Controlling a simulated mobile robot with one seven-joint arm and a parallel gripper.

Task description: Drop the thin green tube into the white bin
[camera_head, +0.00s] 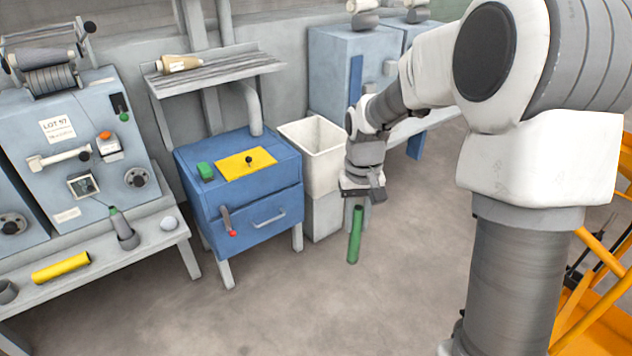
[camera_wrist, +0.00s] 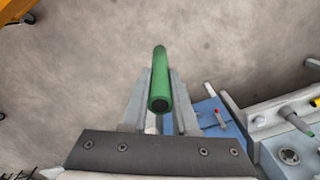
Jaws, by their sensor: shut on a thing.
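The thin green tube (camera_head: 355,234) hangs upright below my gripper (camera_head: 362,199) in the head view. My gripper is shut on it near its upper end. In the wrist view the tube (camera_wrist: 160,85) is between the two grey fingers of my gripper (camera_wrist: 160,103). The white bin (camera_head: 317,160) stands behind and to the left of my gripper in the head view. It is open at the top, and my arm covers part of its right side. The tube is in front of the bin, apart from it, over the grey floor.
A blue cabinet (camera_head: 242,200) with a yellow plate stands left of the bin. A bench (camera_head: 150,238) at the left holds a yellow tube (camera_head: 61,267), a grey-green bottle (camera_head: 124,230) and a ball. Blue machines (camera_head: 335,73) stand behind. Orange framing (camera_head: 600,290) is at the right. The floor in front is clear.

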